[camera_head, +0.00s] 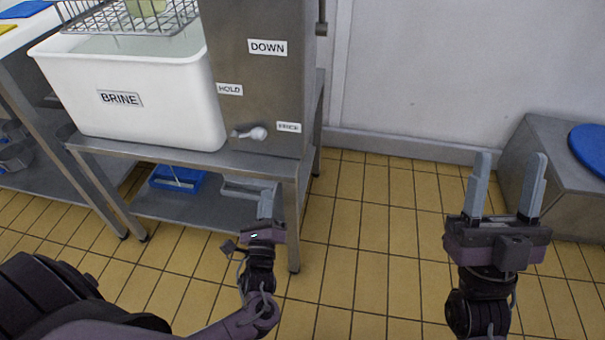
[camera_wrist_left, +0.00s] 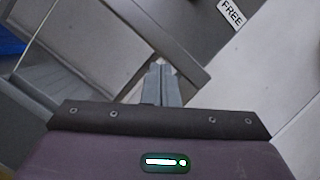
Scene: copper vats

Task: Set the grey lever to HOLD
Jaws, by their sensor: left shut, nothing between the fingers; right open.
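The grey lever (camera_head: 252,133) sticks out low on the front of a steel column (camera_head: 262,60). Its knob lies right of its pivot, pointing roughly toward the lower right label. A HOLD label (camera_head: 229,89) is above and left of the lever, and a DOWN label (camera_head: 267,47) is higher up. The lower right label (camera_head: 289,127) reads FREE in the left wrist view (camera_wrist_left: 231,13). My left gripper (camera_head: 267,200) is shut and empty, below the lever and in front of the table edge. In the left wrist view its fingers (camera_wrist_left: 161,85) touch nothing clearly. My right gripper (camera_head: 507,185) is open and empty, far right.
A white BRINE tub (camera_head: 140,90) stands on the steel table (camera_head: 190,158) left of the column, with a wire basket (camera_head: 130,17) above it. A blue tray (camera_head: 178,179) sits on the lower shelf. A steel box (camera_head: 545,165) stands at the right. Floor between is clear.

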